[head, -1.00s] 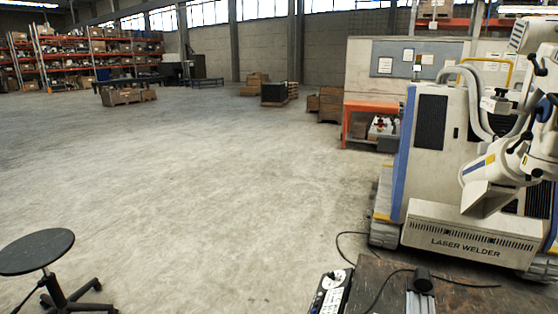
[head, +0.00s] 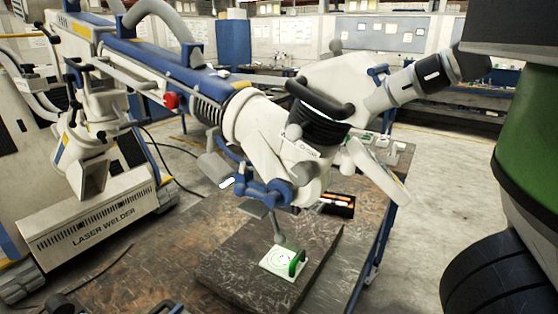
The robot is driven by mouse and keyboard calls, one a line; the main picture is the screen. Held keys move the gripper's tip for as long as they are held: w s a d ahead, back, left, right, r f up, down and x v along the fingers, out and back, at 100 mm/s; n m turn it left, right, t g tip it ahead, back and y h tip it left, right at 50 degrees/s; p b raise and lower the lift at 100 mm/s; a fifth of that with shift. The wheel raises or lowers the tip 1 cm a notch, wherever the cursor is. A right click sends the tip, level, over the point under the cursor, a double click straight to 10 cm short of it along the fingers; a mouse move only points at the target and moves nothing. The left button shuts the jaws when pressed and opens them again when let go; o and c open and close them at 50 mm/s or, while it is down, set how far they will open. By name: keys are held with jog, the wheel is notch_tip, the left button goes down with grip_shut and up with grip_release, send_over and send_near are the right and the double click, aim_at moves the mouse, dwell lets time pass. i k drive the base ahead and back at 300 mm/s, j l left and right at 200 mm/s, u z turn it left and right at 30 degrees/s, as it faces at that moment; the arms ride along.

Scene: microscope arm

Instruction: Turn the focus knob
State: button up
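The white microscope head (head: 345,80) hangs at the end of a blue and white arm (head: 165,60) in the head view. Its eyepiece tube (head: 425,75) points up and right. A black ribbed ring (head: 318,127) sits around its middle, with a small grey round knob (head: 293,131) beside it. A blue multi-lobed handle (head: 265,190) is lower down. I cannot tell for sure which of these is the focus knob. My gripper is not in view.
A dark worktable (head: 130,275) lies below, bearing a dark slab (head: 235,255), a small white plate with a green piece (head: 283,262) and a black tray (head: 338,205). The laser welder body (head: 90,225) stands left. Open floor (head: 425,200) shows right of the table.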

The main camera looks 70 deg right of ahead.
aim_at(301, 173)
jog(key=z, duration=1.05)
jog(key=k+l, duration=0.75)
jog(key=l, duration=0.15)
